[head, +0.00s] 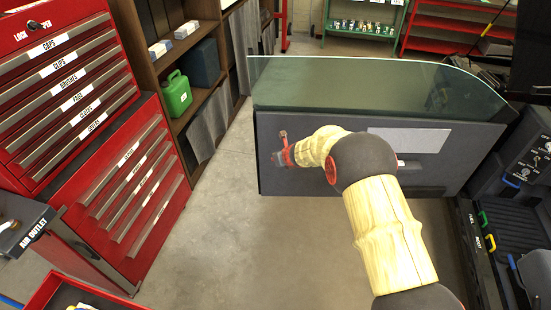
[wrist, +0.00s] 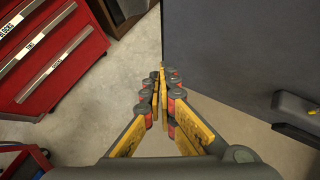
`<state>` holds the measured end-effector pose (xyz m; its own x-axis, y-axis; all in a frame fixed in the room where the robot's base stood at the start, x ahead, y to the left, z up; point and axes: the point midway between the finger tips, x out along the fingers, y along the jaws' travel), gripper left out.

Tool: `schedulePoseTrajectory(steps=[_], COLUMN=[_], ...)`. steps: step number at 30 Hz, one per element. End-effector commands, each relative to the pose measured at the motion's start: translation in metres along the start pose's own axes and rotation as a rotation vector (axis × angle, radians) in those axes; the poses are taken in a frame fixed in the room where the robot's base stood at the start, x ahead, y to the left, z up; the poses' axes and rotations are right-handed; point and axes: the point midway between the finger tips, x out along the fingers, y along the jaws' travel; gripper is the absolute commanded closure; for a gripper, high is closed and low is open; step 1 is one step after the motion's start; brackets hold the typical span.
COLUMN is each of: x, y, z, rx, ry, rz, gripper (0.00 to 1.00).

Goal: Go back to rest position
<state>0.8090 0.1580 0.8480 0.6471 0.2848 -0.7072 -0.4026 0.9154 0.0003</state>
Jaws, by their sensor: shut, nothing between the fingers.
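My gripper (head: 279,157) is at the end of my outstretched arm, in front of the left part of a dark grey car door panel (head: 300,180) with a glass top. In the wrist view my gripper's fingers (wrist: 162,80) are together and hold nothing. The door panel (wrist: 240,50) fills the right of that view, beside the fingertips. I cannot tell whether the fingers touch it. My arm hides part of the panel in the head view.
A red drawer cabinet (head: 75,90) stands at the left, with a shelf unit (head: 200,75) holding a green canister (head: 177,93) behind it. Black cases (head: 500,210) stand at the right. The concrete floor (head: 225,230) between cabinet and door is clear.

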Motion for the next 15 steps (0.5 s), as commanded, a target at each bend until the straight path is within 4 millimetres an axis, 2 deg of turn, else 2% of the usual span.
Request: schedulePoseTrajectory(steps=[6,15], x=[-0.0128,-0.0136], y=[0.0041,0.0070], z=[0.0005,0.0009], rx=[0.000,-0.065], ry=[0.000,-0.003], rz=[0.000,0.009], gripper=[1.00,1.00])
